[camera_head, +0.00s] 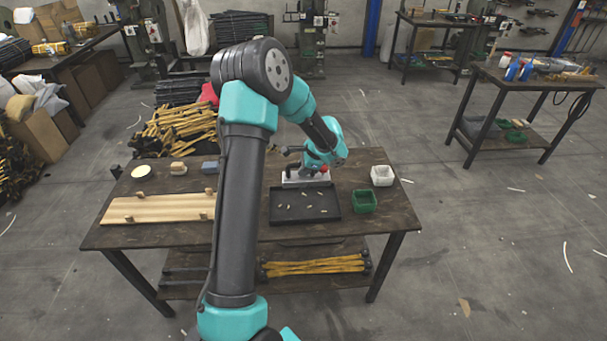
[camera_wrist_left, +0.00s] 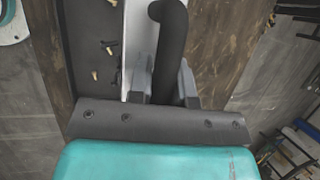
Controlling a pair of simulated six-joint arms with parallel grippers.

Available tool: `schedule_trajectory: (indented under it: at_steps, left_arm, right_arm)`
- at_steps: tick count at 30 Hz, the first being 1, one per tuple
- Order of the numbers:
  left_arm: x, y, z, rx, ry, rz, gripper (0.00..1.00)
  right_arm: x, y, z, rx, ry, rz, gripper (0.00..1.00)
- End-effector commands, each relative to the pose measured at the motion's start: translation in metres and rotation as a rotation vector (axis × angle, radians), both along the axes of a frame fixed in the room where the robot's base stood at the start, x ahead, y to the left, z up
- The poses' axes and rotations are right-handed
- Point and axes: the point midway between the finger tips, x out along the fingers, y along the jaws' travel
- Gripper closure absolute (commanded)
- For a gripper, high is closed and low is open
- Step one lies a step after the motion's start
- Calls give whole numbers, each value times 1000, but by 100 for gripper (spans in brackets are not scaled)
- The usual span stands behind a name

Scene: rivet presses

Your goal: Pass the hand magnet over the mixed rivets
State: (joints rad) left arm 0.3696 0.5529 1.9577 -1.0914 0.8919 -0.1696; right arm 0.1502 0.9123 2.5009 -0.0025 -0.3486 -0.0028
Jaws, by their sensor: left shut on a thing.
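The hand magnet (camera_head: 297,179) is a pale flat plate with a dark handle, at the back edge of the black tray. My left gripper (camera_wrist_left: 167,72) is shut on its thick black handle (camera_wrist_left: 170,35), with one grey finger on each side; the pale plate (camera_wrist_left: 136,40) shows beside it in the left wrist view. The mixed rivets (camera_head: 304,208) lie scattered in the shallow black tray (camera_head: 335,214). In the left wrist view, brass and dark rivets (camera_wrist_left: 96,76) lie left of the magnet. Whether the magnet touches the tray cannot be told. My right gripper is not in view.
A green bin (camera_head: 364,203) and a white bin (camera_head: 382,176) stand right of the tray. A wooden board (camera_head: 155,209) lies left on the workbench (camera_head: 115,236). A round tin (camera_head: 141,171), a wooden brush (camera_head: 178,168) and a blue block (camera_head: 210,167) sit behind it.

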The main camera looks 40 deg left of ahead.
Motion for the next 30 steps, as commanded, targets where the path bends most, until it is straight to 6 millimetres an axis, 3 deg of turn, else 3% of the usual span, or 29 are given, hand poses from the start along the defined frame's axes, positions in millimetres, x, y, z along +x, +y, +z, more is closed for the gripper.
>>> schedule_trajectory:
  at_steps: [6,20,30]
  left_arm:
    - [0,0,12,0,-1,1,100]
    - [-1,-1,14,-1,-1,0,100]
    - [-40,-25,14,0,2,-1,100]
  right_arm:
    - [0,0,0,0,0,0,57]
    - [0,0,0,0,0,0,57]
    - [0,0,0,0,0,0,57]
